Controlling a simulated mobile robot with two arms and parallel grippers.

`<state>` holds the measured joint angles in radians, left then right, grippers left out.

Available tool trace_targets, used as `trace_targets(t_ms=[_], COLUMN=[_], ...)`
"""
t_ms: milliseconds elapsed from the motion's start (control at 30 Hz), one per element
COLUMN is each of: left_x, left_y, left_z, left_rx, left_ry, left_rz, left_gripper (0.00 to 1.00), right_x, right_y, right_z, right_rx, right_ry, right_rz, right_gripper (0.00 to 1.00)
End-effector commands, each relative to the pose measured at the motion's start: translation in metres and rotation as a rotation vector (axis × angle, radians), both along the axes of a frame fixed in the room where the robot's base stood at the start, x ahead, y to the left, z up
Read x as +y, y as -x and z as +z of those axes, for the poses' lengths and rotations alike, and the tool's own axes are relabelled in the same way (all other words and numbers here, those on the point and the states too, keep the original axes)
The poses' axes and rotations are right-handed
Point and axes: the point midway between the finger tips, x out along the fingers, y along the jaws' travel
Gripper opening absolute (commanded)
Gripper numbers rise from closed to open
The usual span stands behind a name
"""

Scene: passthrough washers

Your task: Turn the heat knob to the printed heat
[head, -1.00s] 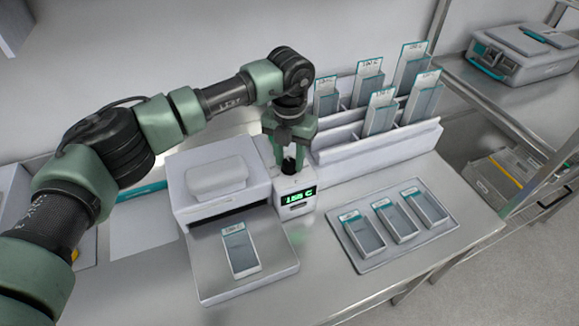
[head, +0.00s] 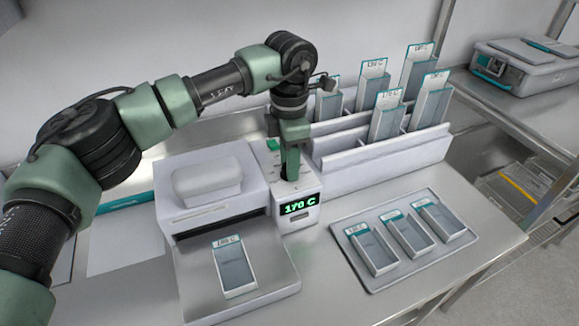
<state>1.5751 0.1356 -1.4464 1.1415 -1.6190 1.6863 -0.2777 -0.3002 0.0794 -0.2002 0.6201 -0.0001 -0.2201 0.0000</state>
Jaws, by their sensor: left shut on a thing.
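The white sealer-like machine (head: 245,158) stands at the middle of the bench. Its control box (head: 310,185) has a green-lit display (head: 299,206) that seems to read 170 C. My left gripper (head: 290,172) points down onto the top of this box and is shut on the heat knob, which is mostly hidden by the fingers. A clear pouch (head: 236,272) with a printed label (head: 228,243) lies on the machine's front plate (head: 190,290). The label's number is too small to read surely; it may be 180 C. My right gripper is not in view.
A grey tray (head: 372,284) with several pouches lies at the right. A white rack (head: 400,150) with upright labelled pouches stands behind it, close to my left wrist. A grey case (head: 520,70) sits on the far right counter.

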Motion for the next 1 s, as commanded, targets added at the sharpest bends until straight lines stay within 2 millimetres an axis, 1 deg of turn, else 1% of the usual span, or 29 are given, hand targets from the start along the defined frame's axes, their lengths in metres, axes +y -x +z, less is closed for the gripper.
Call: trace_targets(t_ms=[100,333,867,900,967,1000], left_x=[-0.0004,-0.0004,-0.0004,-0.0004,-0.0004,-0.0003], left_y=[-0.0004,-0.0004,-0.0003,-0.0003,-0.0003,-0.0003], left_z=[-0.0005,0.0001,0.0007,0.0007,0.0007,0.0006], left_rx=[-0.002,-0.002,-0.002,-0.002,-0.001,-0.001], left_ry=[0.002,0.002,0.002,0.002,0.001,0.001], left_rz=[-0.062,-0.137,-0.159,-0.159,-0.159,-0.159], left_gripper=[0.0,0.0,0.0,0.4,0.56,0.56], right_x=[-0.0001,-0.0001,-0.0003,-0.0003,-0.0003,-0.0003], right_y=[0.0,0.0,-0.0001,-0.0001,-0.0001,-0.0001], right_z=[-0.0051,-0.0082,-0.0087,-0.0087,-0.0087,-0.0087], right_rx=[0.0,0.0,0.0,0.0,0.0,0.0], right_ry=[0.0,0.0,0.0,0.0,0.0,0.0], right_rz=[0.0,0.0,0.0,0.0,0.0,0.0], right_gripper=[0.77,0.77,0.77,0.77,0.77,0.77])
